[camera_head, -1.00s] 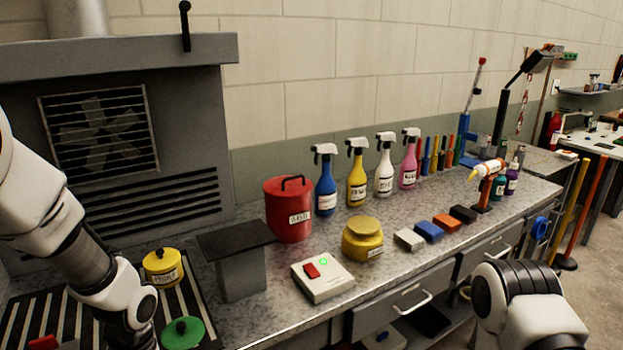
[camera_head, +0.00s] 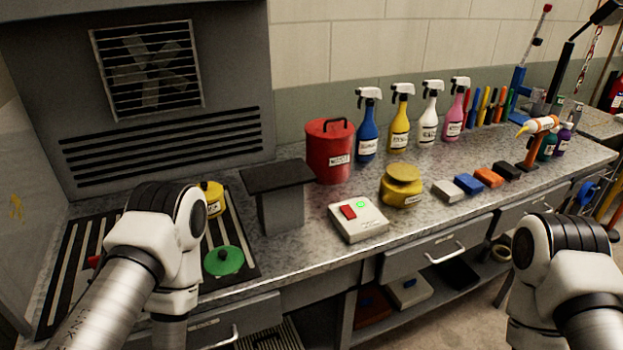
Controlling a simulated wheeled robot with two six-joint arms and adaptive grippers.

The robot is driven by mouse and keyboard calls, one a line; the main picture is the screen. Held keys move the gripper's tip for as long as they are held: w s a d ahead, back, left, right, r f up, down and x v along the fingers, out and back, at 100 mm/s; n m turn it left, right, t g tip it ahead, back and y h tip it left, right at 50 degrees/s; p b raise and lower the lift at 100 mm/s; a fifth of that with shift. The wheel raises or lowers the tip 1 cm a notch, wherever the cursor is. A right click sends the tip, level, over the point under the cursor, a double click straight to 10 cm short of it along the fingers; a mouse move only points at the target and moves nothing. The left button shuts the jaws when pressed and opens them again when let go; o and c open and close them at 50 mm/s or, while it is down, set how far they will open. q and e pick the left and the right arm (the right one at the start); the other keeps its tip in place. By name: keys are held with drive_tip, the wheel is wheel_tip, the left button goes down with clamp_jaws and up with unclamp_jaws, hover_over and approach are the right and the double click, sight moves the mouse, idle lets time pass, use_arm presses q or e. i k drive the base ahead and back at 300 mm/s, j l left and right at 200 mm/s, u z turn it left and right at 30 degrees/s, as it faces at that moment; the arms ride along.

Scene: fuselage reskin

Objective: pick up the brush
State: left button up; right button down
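I cannot make out a brush for certain. A row of slim upright tools with coloured handles (camera_head: 488,106) stands at the back right of the bench, and I cannot tell whether a brush is among them. My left arm shows at lower left over the striped mat, and my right arm shows at lower right in front of the bench. Neither gripper is in view.
The grey bench (camera_head: 300,250) holds a red can (camera_head: 329,158), several spray bottles (camera_head: 398,125), a yellow jar (camera_head: 401,190), a switch box (camera_head: 358,222), coloured blocks (camera_head: 468,184) and a grey stand (camera_head: 280,205). A green-lidded item (camera_head: 223,262) lies on the striped mat (camera_head: 75,262).

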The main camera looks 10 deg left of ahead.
sight(478, 91)
drive_tip(key=i+l+z, duration=0.25)
drive_tip(key=i+l, duration=0.2)
drive_tip(key=i+l+z, duration=0.2)
drive_tip(key=i+l, duration=0.15)
drive_tip(key=i, duration=0.2)
drive_tip(key=u, duration=2.4)
drive_tip(key=z, duration=2.4)
drive_tip(key=i+l, duration=0.1)
drive_tip(key=l, duration=0.2)
drive_tip(key=i+l, duration=0.1)
drive_tip(key=l, duration=0.25)
drive_tip(key=i+l+u, duration=0.1)
drive_tip(key=l, duration=0.2)
drive_tip(key=i+l, duration=0.1)
drive_tip(key=l, duration=0.25)
